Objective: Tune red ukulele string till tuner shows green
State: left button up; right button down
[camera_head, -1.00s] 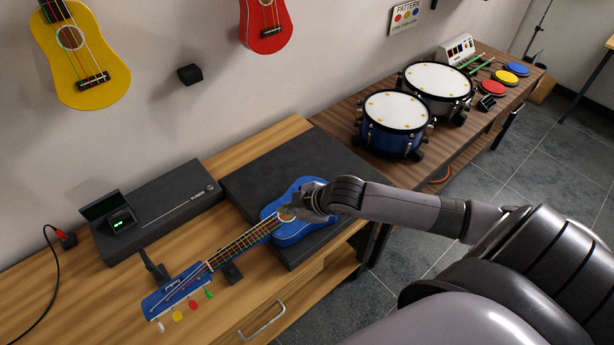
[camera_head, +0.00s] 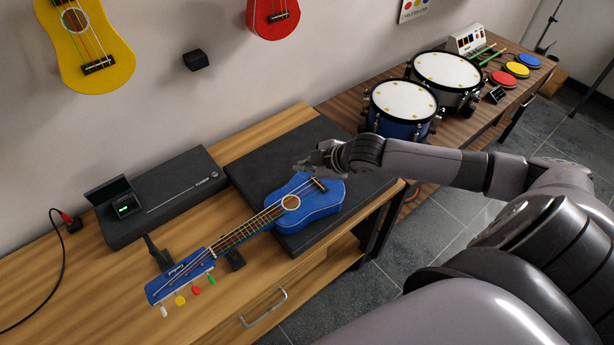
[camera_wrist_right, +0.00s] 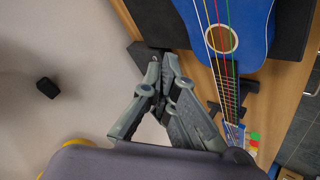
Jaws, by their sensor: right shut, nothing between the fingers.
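The blue ukulele (camera_head: 313,202) lies with its body on a black mat (camera_head: 262,150) and its neck over a small black rest. Its headstock (camera_head: 180,275) has white, yellow, red (camera_head: 196,291) and green pegs. Its strings, including the red string (camera_wrist_right: 218,15), show in the right wrist view. The tuner (camera_head: 125,205) is a small black screen on the long black box, with a green mark lit. My right gripper (camera_head: 303,165) is shut and empty, raised beside the ukulele body's far side, apart from the strings. It also shows in the right wrist view (camera_wrist_right: 162,62). My left gripper is not in view.
A yellow ukulele (camera_head: 95,50) and a red one (camera_head: 272,15) hang on the wall. A small black block (camera_head: 196,60) is on the wall. Drums (camera_head: 400,100) stand on the right table. A black cable (camera_head: 58,265) lies at left.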

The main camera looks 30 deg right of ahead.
jog(key=b, duration=0.6)
send_over(307, 193)
jog(key=f, duration=0.5)
jog(key=shift+s+a+f, duration=0.15)
jog(key=shift+a+f, duration=0.15)
jog(key=shift+f, duration=0.1)
notch_tip(307, 193, down, 2)
jog(key=shift+b, duration=0.35)
jog(key=shift+f, duration=0.15)
jog(key=shift+f, duration=0.35)
jog(key=shift+f, duration=0.3)
dwell(0.4)
jog(key=shift+r+p, duration=0.75)
jog(key=shift+p, duration=0.25)
